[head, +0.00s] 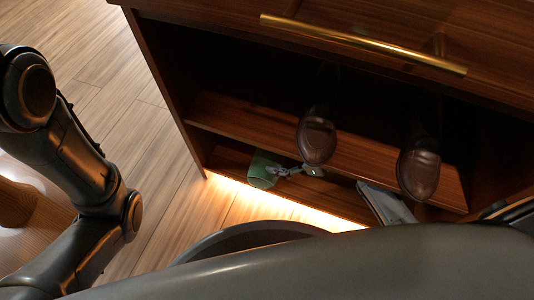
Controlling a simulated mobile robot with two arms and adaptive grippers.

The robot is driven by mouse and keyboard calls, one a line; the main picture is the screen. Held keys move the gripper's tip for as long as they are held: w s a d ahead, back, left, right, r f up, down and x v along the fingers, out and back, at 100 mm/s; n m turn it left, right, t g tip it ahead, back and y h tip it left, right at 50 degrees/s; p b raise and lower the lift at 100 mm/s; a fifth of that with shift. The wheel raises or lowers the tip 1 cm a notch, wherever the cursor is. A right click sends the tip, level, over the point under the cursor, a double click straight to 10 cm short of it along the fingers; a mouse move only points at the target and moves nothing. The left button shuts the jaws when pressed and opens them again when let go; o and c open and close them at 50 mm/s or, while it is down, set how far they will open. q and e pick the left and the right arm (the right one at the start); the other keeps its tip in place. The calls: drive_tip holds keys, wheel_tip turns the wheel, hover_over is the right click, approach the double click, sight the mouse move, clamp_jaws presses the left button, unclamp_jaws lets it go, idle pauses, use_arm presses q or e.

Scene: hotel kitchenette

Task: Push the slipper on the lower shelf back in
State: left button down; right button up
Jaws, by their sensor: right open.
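A green slipper (261,168) lies at the left part of the lower shelf (225,160), near its front edge. My right gripper (283,171) is small in the picture, just to the right of the slipper, with its fingers pointing left at it. It is open. Whether the fingertips touch the slipper I cannot tell. The rest of this gripper and its wrist are mostly hidden by the upper shelf and a shoe. My left arm comes down the left side, and its gripper is out of the picture.
Two brown leather shoes (317,137) (419,172) stick out over the upper shelf (250,122). A grey flat-looking shape (386,204) shows lower right, unclear. A drawer with a brass handle (360,45) is above. Lit wooden floor (235,206) is free in front.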

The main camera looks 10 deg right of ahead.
drive_tip(key=v, duration=0.7)
drive_tip(key=shift+s, duration=0.1)
idle(0.4)
